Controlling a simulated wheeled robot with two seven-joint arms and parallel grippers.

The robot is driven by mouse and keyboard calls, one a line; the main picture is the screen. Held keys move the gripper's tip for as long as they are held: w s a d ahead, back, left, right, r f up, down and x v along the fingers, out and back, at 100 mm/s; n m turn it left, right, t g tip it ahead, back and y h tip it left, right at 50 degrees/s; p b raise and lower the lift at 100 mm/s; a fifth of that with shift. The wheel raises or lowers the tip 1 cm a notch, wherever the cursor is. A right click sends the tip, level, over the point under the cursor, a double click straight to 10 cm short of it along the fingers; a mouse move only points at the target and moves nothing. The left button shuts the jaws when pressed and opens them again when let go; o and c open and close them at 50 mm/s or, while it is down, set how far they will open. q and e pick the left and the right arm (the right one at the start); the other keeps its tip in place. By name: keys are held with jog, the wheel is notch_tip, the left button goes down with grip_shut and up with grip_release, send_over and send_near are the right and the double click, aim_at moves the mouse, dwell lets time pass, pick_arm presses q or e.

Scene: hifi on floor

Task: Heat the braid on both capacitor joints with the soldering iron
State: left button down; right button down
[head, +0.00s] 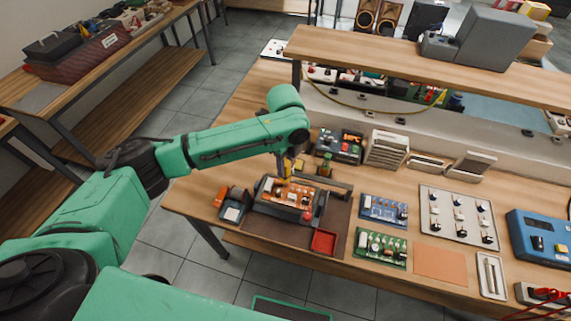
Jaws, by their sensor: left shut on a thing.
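An orange circuit board (292,191) sits in a dark holder (285,211) on a brown mat (262,228). My left gripper (289,163) points down just above the back of the board, shut on a thin yellow tool, probably the soldering iron (287,173). Its tip is close to the board, but I cannot tell whether it touches. The braid and the two capacitor joints are too small to make out. My right gripper is out of view.
A small station (233,212) with an orange stand stands left of the holder. A red tray (323,242) lies in front right. A blue board (383,210) and a green board (381,249) lie further right. A raised shelf (420,71) runs along the back of the bench.

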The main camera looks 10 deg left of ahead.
pick_arm(q)
jog(key=shift+f, duration=0.35)
dwell(1.1)
jog(key=shift+s+f, duration=0.15)
dwell(2.6)
notch_tip(320, 180, up, 2)
jog(key=shift+r+p, duration=0.25)
jog(key=shift+p, duration=0.55)
jog(key=shift+r, duration=1.15)
